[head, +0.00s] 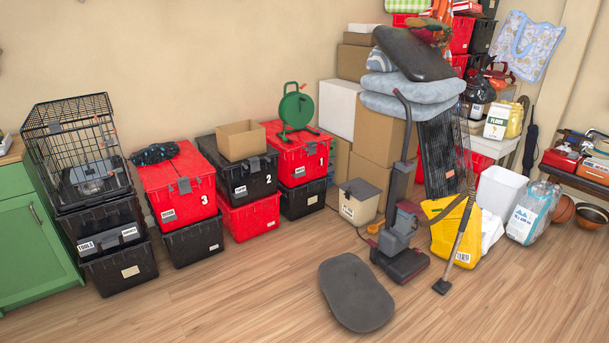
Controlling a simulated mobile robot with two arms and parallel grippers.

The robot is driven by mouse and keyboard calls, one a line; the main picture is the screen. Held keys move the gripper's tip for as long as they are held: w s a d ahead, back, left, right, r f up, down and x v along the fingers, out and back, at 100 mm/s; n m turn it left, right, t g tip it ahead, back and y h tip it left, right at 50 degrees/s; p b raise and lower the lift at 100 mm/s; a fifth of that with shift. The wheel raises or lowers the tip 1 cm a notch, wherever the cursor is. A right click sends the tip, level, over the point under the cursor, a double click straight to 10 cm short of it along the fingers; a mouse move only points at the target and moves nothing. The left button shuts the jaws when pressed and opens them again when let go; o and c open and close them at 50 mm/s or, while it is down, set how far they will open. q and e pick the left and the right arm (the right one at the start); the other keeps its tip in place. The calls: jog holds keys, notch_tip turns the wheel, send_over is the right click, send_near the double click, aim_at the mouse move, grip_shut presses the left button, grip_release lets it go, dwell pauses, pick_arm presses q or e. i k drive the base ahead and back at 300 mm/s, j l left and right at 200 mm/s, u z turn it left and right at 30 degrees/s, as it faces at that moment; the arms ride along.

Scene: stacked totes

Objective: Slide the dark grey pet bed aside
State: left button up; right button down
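A dark grey pet bed (355,294), flat and oval, lies on the wooden floor at the front middle, in front of the upright vacuum cleaner (397,240). A narrow strip of floor shows between it and the vacuum's base. Another dark grey cushion-like pad (413,55) lies tilted on top of the stack at the back, above lighter grey-blue cushions (412,95). Neither of my grippers is in view.
Stacked black and red totes (180,188) line the wall, with a wire cage (80,150) at left. A grey-lidded bin (359,201), a yellow bag (455,235) and a leaning pole (455,245) stand behind the bed. Floor left and right of it is clear.

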aim_at(356, 298)
jog(key=i+u, duration=0.15)
jog(key=i, duration=0.55)
jog(key=i+u, duration=0.2)
jog(key=i, duration=0.55)
jog(key=i+u, duration=0.15)
jog(key=i, duration=0.55)
jog(key=i+z, duration=0.45)
jog(key=i, duration=0.15)
jog(key=i+j+z, duration=0.3)
jog(key=i+z, duration=0.15)
jog(key=i, duration=0.1)
